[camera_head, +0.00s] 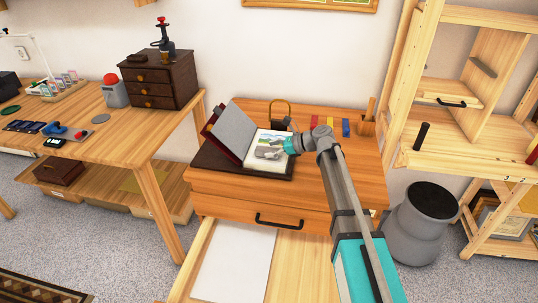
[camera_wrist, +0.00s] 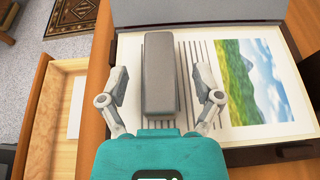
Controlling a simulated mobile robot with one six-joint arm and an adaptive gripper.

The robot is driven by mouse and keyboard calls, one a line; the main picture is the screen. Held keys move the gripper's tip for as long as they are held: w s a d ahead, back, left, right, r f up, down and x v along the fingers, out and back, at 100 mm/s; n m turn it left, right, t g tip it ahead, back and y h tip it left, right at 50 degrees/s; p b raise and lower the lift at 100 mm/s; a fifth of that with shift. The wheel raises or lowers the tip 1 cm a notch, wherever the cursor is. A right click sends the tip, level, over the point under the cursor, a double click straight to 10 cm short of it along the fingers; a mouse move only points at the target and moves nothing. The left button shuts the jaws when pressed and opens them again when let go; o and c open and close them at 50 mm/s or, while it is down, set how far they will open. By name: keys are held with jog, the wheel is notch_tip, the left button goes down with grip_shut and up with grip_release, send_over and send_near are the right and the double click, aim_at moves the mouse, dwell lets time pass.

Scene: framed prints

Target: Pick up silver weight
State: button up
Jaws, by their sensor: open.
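The silver weight is a grey oblong block (camera_wrist: 160,75) lying on a printed sheet with a landscape picture (camera_wrist: 250,85). My gripper (camera_wrist: 160,88) is open in the wrist view, with one finger on each side of the block and visible gaps between. In the head view my gripper (camera_head: 275,149) is over the open dark box (camera_head: 235,168) on the wooden desk; the weight is hard to make out there, partly hidden by the gripper. Whether the fingers are level with the block is hard to tell.
The box's raised grey lid (camera_head: 240,130) stands left of the print. A padlock-shaped object (camera_head: 281,113) and coloured blocks (camera_head: 330,124) sit behind. An open drawer (camera_head: 235,262) juts out below the desk top. A grey bin (camera_head: 422,222) stands right.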

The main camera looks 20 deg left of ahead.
jog(key=shift+c, duration=0.3)
grip_shut()
dwell(0.4)
